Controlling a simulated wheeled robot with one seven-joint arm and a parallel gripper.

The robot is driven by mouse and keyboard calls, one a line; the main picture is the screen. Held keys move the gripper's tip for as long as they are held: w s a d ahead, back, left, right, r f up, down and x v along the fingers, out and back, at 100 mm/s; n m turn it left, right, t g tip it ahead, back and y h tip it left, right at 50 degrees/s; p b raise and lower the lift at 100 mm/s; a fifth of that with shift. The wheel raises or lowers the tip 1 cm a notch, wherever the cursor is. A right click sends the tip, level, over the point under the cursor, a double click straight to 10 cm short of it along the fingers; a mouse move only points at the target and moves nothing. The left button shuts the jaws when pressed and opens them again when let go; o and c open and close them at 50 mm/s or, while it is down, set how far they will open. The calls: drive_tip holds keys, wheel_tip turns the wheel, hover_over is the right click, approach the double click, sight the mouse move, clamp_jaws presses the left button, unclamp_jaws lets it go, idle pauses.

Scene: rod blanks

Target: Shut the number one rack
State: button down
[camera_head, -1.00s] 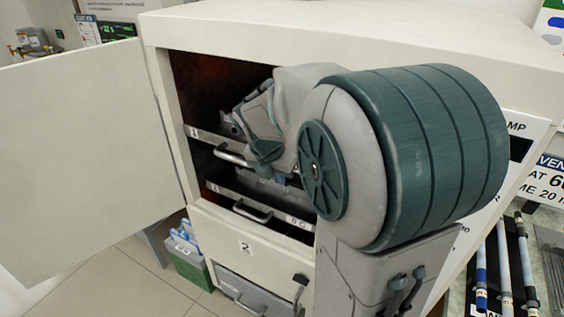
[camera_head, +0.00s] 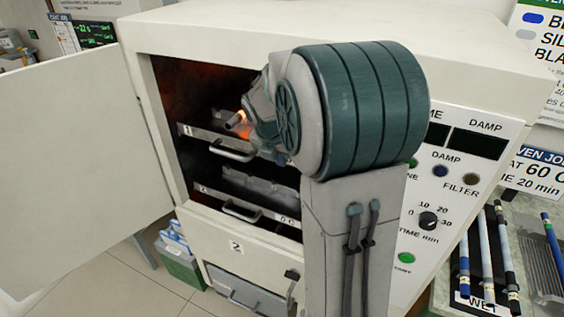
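The number one rack (camera_head: 207,134) is the upper rack in the open oven. Its pale front bar bears a small "1" at the left, and its handle (camera_head: 232,153) shows below the bar. The bar lies close to the oven opening; its right part is hidden by my arm. I cannot tell its exact depth. My wrist reaches into the opening above and right of the handle. A grey cylindrical part with an orange glow shows there beside it. My gripper's fingertips cannot be made out, nor whether they touch the rack.
The oven door (camera_head: 80,165) stands wide open at the left. The number two rack (camera_head: 210,192), with its own handle (camera_head: 241,213), lies below. A lower drawer (camera_head: 240,290) and a control panel (camera_head: 440,200) flank my arm. Rods (camera_head: 484,255) lie at the right.

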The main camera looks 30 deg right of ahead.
drive_tip(key=shift+w+d+r, duration=0.1)
drive_tip(key=shift+w+d, duration=0.1)
drive_tip(key=shift+d, duration=0.1)
drive_tip(key=shift+r, duration=0.1)
drive_tip(key=v, duration=0.7)
drive_tip(key=shift+s+a+b, duration=0.2)
drive_tip(key=shift+a+b, duration=0.05)
drive_tip(key=shift+b, duration=0.2)
drive_tip(key=s+a+f+m+y, duration=0.1)
drive_tip(key=s+a+m, duration=0.2)
drive_tip(key=s+m, duration=0.4)
drive_tip(key=s+a+f+m+y, duration=0.1)
drive_tip(key=s+a+m, duration=0.2)
drive_tip(key=s+m, duration=0.4)
drive_tip(key=s+a+f+m+t+y, duration=0.1)
drive_tip(key=s+a+m, duration=0.3)
drive_tip(key=m, duration=0.8)
drive_tip(key=s+f, duration=0.1)
drive_tip(key=s, duration=0.1)
drive_tip(key=shift+s, duration=0.4)
